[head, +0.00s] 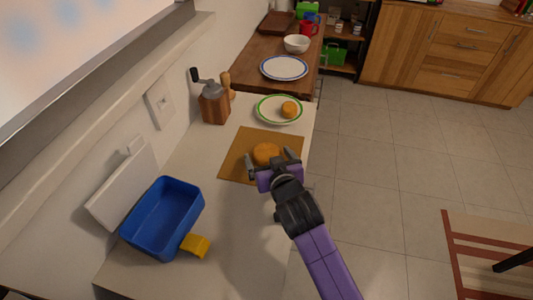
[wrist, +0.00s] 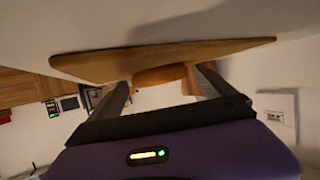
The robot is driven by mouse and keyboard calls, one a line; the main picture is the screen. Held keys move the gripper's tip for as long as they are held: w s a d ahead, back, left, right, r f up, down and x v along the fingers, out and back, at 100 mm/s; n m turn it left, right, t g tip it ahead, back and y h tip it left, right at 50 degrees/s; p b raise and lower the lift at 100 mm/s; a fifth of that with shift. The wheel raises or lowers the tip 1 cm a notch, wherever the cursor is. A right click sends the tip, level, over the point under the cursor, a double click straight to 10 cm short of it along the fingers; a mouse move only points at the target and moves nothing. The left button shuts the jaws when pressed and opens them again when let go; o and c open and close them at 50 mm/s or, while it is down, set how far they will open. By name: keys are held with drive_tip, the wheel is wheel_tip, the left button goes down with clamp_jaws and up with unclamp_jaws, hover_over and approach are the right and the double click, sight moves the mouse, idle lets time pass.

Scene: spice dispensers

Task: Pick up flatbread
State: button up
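A round golden-brown flatbread (head: 266,151) lies on a thin brown board (head: 236,165) on the counter. In the wrist view, which is turned over, the flatbread (wrist: 158,75) shows at the edge of the board (wrist: 90,65), between my fingertips. My purple and black gripper (head: 271,158) is low over the board's near right part. Its fingers are spread, one toward each side of the flatbread. I cannot tell whether they touch it. A similar round golden-brown piece (head: 289,109) lies on a green-rimmed plate (head: 268,108) farther back.
A blue bin (head: 165,215) and a yellow block (head: 195,245) are at the near left. A wooden grinder (head: 214,106) stands by the wall. A blue-rimmed plate (head: 284,68) and a white bowl (head: 297,43) are on the farther wooden top. The counter between bin and board is clear.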

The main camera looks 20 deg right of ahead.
drive_tip(key=c, duration=1.3)
drive_tip(key=shift+r, duration=0.1)
wheel_tip(320, 180, up, 20)
drive_tip(key=shift+f+p, duration=0.1)
drive_tip(key=shift+p, duration=0.4)
